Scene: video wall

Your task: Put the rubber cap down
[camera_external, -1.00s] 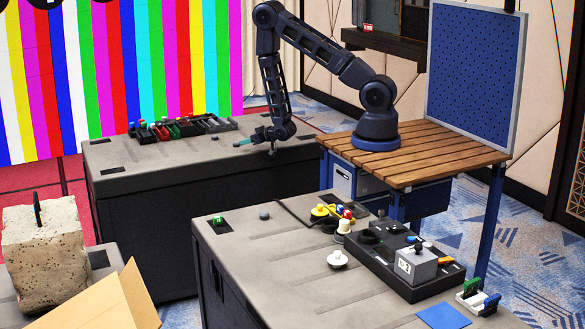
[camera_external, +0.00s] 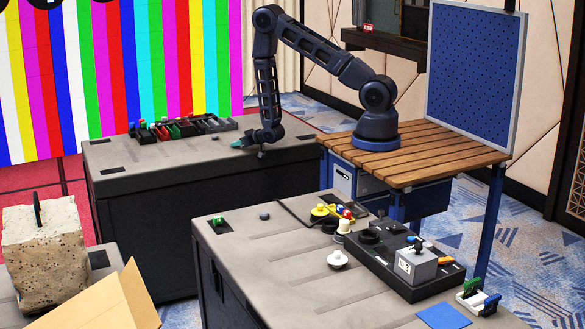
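My gripper (camera_external: 243,143) is low over the far grey case (camera_external: 200,165), near the middle of its top. It points to the left, and a small teal part shows at its tip. The tip is too small to tell whether the fingers are open or shut, or whether a rubber cap is between them. I cannot make out the rubber cap for certain. A small dark round piece (camera_external: 264,216) sits on the near grey case (camera_external: 235,245), well apart from my gripper.
A rack of coloured pieces (camera_external: 180,128) stands at the back of the far case, left of my gripper. The near case carries a black control box (camera_external: 400,270), a white knob (camera_external: 337,260) and a blue square (camera_external: 443,316). The far case's front top is clear.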

